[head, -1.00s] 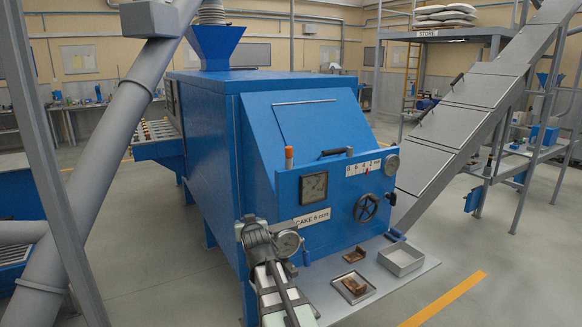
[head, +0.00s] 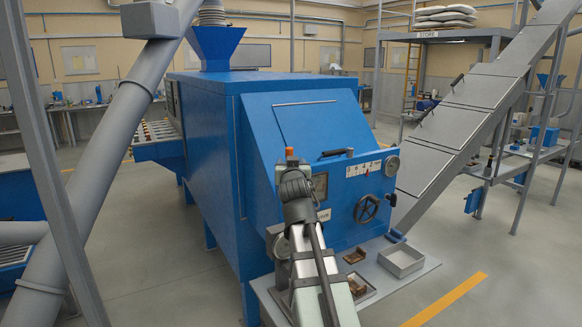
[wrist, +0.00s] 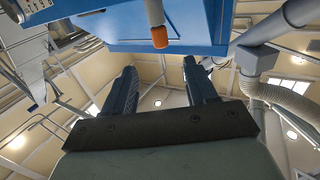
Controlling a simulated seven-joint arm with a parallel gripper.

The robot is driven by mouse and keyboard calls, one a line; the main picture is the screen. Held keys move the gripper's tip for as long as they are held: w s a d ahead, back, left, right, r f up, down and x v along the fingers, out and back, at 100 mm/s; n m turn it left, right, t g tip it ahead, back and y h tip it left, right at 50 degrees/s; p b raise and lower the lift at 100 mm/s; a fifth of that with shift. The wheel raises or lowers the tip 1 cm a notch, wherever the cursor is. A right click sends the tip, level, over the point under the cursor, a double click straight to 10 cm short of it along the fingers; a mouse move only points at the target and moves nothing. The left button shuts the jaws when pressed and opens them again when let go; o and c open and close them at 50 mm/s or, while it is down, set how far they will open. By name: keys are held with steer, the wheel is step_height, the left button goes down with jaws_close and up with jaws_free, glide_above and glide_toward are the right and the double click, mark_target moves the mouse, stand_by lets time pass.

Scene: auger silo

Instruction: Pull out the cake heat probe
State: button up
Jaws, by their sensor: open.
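No part is clearly marked as the cake heat probe, and I cannot tell which it is. My gripper (head: 296,183) is in front of the panel's left part, just below the orange cap, covering part of the square gauge (head: 320,184). In the wrist view, its two fingers (wrist: 163,76) are apart with nothing between them.
A metal shelf (head: 404,278) below holds a grey tray (head: 401,260) and brown pieces. A sloping grey conveyor (head: 455,134) rises at right.

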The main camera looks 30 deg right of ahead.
mark_target(289, 148)
steer(key=x, duration=1.3)
steer(key=shift+s, duration=0.1)
steer(key=shift+c, duration=0.2)
jaws_close()
stand_by(0.3)
steer(key=shift+r, duration=0.75)
stand_by(0.6)
steer(key=shift+r, duration=3.1)
